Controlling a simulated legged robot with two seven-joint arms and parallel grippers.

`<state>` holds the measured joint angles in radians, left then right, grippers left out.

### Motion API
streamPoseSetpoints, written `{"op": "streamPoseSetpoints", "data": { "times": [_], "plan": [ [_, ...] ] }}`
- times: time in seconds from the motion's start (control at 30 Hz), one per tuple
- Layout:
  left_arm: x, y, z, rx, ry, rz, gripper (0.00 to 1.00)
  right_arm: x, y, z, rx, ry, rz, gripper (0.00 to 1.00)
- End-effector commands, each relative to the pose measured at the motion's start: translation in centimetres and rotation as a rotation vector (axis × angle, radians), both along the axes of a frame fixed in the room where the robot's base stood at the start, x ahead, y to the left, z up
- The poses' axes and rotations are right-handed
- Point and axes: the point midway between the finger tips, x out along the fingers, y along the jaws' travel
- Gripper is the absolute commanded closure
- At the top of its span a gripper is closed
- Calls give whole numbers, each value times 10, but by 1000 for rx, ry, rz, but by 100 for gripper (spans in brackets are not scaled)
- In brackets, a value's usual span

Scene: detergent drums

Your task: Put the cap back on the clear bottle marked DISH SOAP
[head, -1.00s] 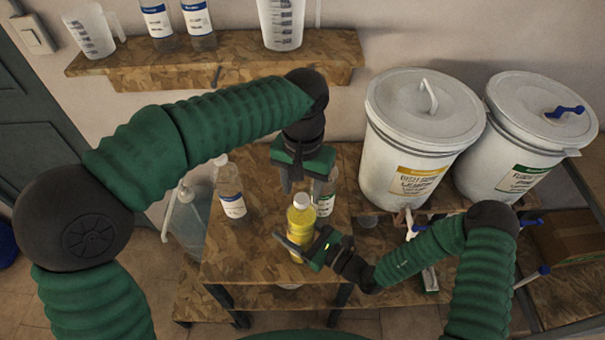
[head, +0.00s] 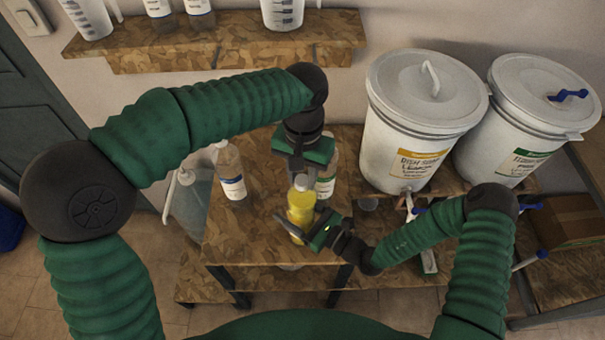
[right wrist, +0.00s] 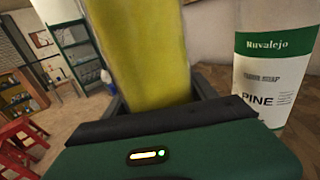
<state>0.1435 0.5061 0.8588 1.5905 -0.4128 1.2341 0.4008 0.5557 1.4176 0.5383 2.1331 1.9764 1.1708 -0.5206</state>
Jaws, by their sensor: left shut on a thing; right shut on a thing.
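The clear bottle of yellow liquid (head: 301,206) stands upright near the front of the wooden stand; its label is hidden, so I cannot read DISH SOAP on it. My right gripper (head: 303,231) is shut around its lower part from the front right. In the right wrist view the yellow bottle (right wrist: 145,50) fills the space between the jaws. My left gripper (head: 301,170) points down directly over the bottle's neck and is shut on a small pale cap (head: 301,181) at the mouth. I cannot tell whether the cap is seated.
A green-labelled PINE bottle (right wrist: 272,75) stands close behind the yellow one. A blue-labelled bottle (head: 231,175) stands to the left on the stand top (head: 245,245). Two white drums (head: 420,115) stand at right. A wall shelf (head: 215,42) holds jugs and bottles.

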Motion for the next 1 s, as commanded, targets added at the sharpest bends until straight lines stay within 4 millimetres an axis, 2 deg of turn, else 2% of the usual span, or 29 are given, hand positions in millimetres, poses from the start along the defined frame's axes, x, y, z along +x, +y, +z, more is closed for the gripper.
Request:
{"op": "streamPoseSetpoints", "data": {
  "times": [0.17, 0.2, 0.4, 0.67, 0.77, 0.87, 1.0],
  "plan": [
    [0, -1, 0, -1, 0, -1, 100, 1, 0, 0, -2, -2, -1, 100],
    [0, -1, 0, -1, 0, -1, 68, 1, 0, 0, -2, -2, -1, 100],
    [0, -1, 0, -1, 0, -1, 45, 1, 0, 0, -2, -2, -1, 100],
    [0, 0, 0, -1, 0, 0, 45, 1, 0, 0, -1, -3, -2, 100],
    [1, -1, 6, -1, -3, 0, 45, 1, 0, 0, -1, -3, -2, 100],
    [1, -1, 22, -2, -5, 2, 45, 1, -1, 0, -1, -3, -2, 100],
    [1, -2, 54, -2, -6, 1, 45, 1, -1, 0, -1, -3, -2, 100]
  ]
}}
